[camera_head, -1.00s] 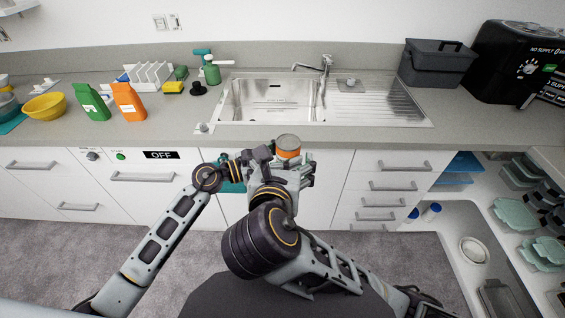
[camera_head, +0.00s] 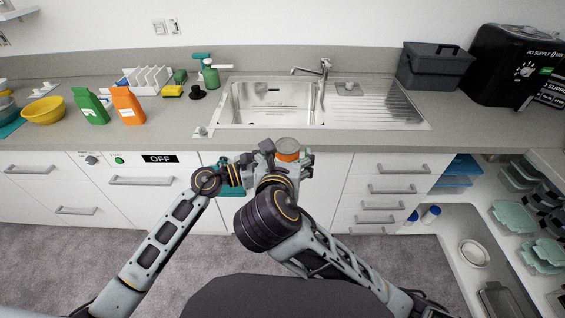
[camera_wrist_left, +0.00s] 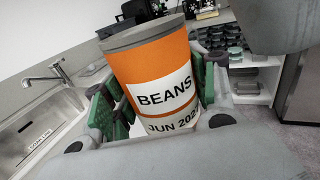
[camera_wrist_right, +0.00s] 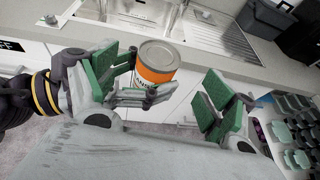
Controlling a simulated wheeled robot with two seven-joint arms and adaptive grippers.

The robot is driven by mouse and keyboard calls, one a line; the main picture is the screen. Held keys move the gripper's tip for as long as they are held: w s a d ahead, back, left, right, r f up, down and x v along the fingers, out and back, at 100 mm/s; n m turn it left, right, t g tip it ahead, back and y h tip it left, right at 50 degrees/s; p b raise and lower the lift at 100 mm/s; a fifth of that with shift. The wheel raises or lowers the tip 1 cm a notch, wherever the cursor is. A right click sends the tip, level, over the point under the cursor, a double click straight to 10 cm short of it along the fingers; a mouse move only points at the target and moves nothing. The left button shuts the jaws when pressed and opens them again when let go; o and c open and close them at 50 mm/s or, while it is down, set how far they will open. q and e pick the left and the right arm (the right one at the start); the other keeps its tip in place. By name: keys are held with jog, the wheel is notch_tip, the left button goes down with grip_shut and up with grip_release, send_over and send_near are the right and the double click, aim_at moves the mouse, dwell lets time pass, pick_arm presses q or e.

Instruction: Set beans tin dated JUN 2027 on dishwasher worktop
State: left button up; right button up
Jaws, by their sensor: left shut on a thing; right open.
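The beans tin (camera_head: 287,151) is orange with a grey lid and is held in front of the sink cabinet, near the worktop's front edge. In the left wrist view the tin (camera_wrist_left: 152,75) reads BEANS and JUN 202; the last digit is out of sight. My left gripper (camera_wrist_left: 155,95) is shut on the tin, with green pads on both sides. My right gripper (camera_wrist_right: 163,88) is open, its fingers apart, with the tin beyond them. The dishwasher (camera_head: 140,178) has a green button and an OFF display; its worktop (camera_head: 165,118) is above it.
Orange (camera_head: 128,106) and green (camera_head: 90,107) packets and a yellow bowl (camera_head: 43,110) stand on the left worktop. A dish rack (camera_head: 150,79), sponge (camera_head: 172,91) and green spray bottle (camera_head: 209,74) are behind. The sink (camera_head: 270,103) is right. The worktop's front strip before the packets is clear.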

aim_at(287, 148)
jog(key=shift+x, duration=3.45)
jog(key=c, duration=1.4)
pick_arm(q)
jog(key=o, duration=1.4)
pick_arm(e)
jog(key=shift+r, duration=0.1)
jog(key=shift+c, duration=0.2)
pick_arm(q)
jog(key=shift+v, duration=6)
jog(key=shift+f, duration=0.1)
